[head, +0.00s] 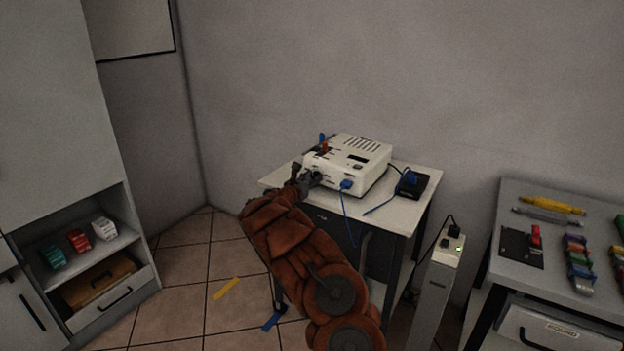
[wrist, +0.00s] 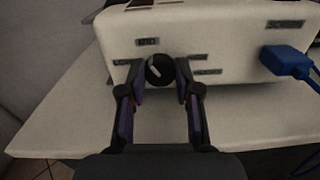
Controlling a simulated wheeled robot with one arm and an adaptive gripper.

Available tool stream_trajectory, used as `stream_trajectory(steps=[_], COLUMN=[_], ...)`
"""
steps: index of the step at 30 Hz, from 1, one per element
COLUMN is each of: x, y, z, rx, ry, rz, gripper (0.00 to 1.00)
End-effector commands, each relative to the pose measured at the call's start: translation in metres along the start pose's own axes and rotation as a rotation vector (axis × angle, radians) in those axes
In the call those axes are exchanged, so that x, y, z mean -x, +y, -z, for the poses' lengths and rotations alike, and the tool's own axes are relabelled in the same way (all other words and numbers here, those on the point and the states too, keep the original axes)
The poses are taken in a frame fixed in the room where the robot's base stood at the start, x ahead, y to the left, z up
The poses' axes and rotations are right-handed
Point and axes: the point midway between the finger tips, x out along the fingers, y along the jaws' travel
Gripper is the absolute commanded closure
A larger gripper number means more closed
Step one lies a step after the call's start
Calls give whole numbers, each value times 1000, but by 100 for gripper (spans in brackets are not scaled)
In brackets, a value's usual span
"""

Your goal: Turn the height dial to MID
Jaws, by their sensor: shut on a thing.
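The height dial (wrist: 160,69) is a round black knob with a pale pointer mark, on the front face of a white box-shaped device (head: 349,160). The pale mark slants toward the upper left in the wrist view. My gripper (wrist: 161,80) has its two fingers on either side of the dial, shut on it. In the head view my gripper (head: 309,181) is at the device's front left, and it hides the dial there.
A blue plug (wrist: 287,61) sits in the device's front, right of the dial, with its cable hanging down. A black box (head: 412,184) stands on the table (head: 400,214) beside the device. A power post (head: 440,262) and a second table (head: 490,225) stand to the right.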

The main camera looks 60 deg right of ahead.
Motion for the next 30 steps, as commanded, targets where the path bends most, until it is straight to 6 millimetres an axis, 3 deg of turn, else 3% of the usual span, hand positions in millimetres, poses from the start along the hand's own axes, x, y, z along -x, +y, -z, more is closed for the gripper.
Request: stream_trajectory(steps=[4,30], x=[0,0], y=[0,-1], z=[0,4], rx=[0,-265], ry=[0,1], rz=[-1,0], gripper=[100,100])
